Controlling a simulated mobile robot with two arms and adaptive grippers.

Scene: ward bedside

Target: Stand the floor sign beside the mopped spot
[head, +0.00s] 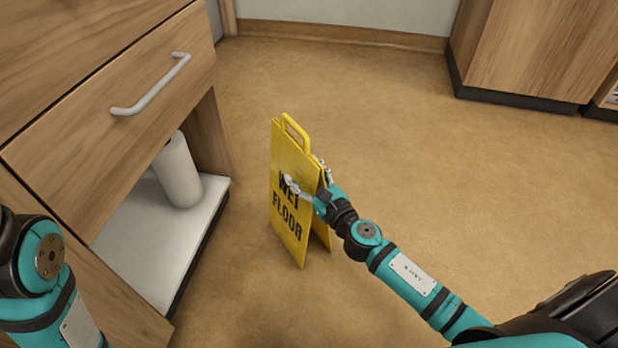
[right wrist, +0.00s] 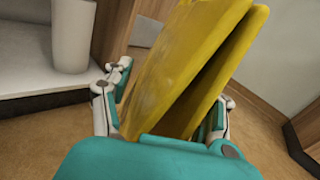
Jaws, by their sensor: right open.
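The yellow floor sign (head: 290,215) with "WET FLOOR" lettering stands upright on the floor in the middle of the head view, its two panels spread at the bottom and a loop handle on top. My right gripper (head: 308,178) is at the upper part of the sign, with a finger on each side. In the right wrist view the sign's panels (right wrist: 185,70) rise between the open fingers of the gripper (right wrist: 170,95). I cannot tell whether the fingers touch it. My left gripper is out of view. I cannot make out a mopped spot.
A wooden bedside cabinet (head: 110,90) with a drawer handle stands at the left. A white paper roll (head: 178,172) stands on its low white shelf (head: 150,250). Another wooden cabinet (head: 530,50) is at the back right. The floor (head: 390,130) behind and right of the sign is clear.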

